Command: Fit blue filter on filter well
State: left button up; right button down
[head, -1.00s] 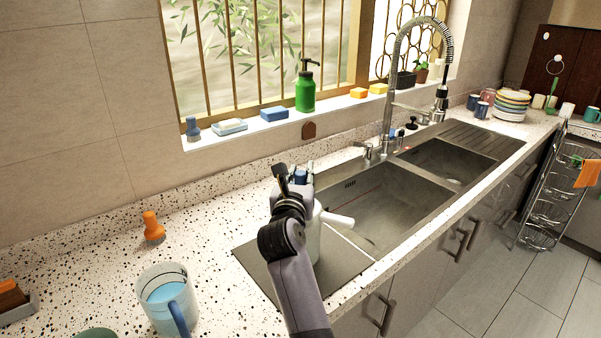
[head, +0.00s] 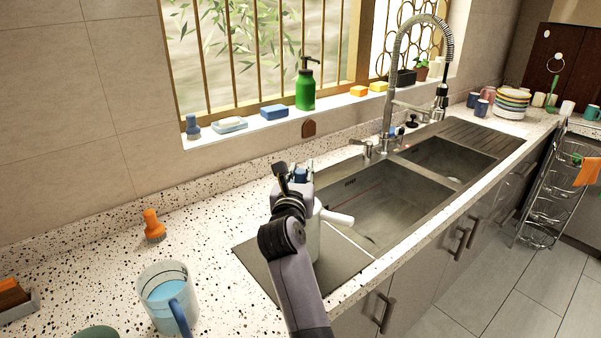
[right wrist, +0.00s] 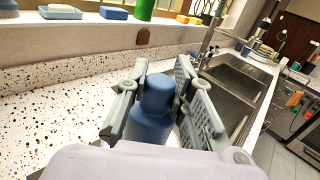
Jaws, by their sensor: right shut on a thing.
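My right gripper (head: 293,180) is over the sink's drainboard, just above or at the top of a white pitcher-like vessel (head: 337,218). In the right wrist view (right wrist: 163,90) its two fingers are closed on the sides of the blue filter (right wrist: 152,112), which stands roughly upright. A bit of the blue filter (head: 301,175) also shows in the head view. My arm and gripper hide most of the vessel. I cannot make out the filter well or tell whether the filter sits in it. My left gripper is not in view.
A clear jug with blue liquid (head: 168,310) and an orange-handled brush (head: 153,226) stand on the speckled counter at left. The double sink (head: 390,210) with its tall faucet (head: 389,100) is to the right. A green soap bottle (head: 305,90) is on the sill.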

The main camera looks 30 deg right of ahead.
jog(key=shift+f+b, duration=1)
jog(key=shift+f, duration=0.55)
jog(key=shift+f, duration=0.1)
dwell(0.6)
jog(key=shift+f, duration=0.25)
dwell(0.5)
jog(key=shift+f, duration=0.25)
dwell(0.8)
jog(key=shift+f+b, duration=0.6)
jog(key=shift+f, duration=0.15)
